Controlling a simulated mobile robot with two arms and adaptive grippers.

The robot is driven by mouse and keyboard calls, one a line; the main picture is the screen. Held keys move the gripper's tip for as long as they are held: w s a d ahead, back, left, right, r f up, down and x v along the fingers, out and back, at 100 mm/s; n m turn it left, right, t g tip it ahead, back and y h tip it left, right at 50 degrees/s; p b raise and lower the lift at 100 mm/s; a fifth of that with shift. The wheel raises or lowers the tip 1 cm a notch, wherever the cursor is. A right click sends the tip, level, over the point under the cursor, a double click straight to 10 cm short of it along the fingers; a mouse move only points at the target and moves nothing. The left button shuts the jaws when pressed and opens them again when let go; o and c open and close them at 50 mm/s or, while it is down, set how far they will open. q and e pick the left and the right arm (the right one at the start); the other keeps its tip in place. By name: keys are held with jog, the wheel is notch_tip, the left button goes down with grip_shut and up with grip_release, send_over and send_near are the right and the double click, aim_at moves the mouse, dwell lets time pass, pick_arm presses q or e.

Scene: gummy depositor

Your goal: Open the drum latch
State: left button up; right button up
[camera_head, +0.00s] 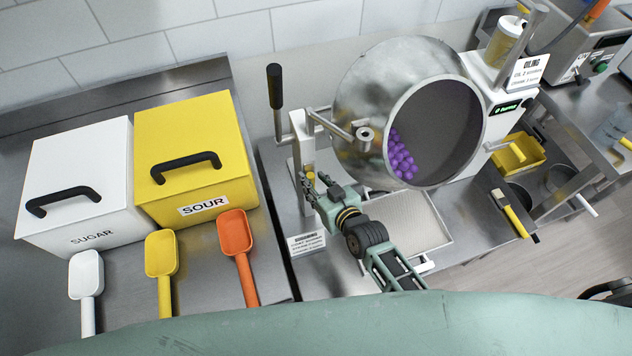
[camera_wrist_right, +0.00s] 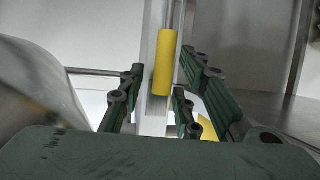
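The metal drum (camera_head: 375,75) is tilted with its open mouth facing right and forward, and purple gummies (camera_head: 402,158) lie inside. A white post (camera_head: 301,135) stands at its left. My right gripper (camera_head: 322,186) is low beside this post and hides part of it. In the right wrist view, a yellow cylindrical grip (camera_wrist_right: 166,62), which looks like the latch handle, lies upright between the spread fingers of my right gripper (camera_wrist_right: 160,88). The fingers look open, with gaps on both sides; contact is not visible. My left gripper is not in view.
A black-handled lever (camera_head: 274,88) rises left of the post. A yellow SOUR bin (camera_head: 195,150), a white SUGAR bin (camera_head: 75,185) and several scoops stand on the left. A tray (camera_head: 405,222) lies below the drum. A sign (camera_head: 307,244) stands near my right gripper.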

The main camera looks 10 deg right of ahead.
jog(key=shift+c, duration=0.3)
grip_shut()
jog(key=shift+w+d, duration=0.1)
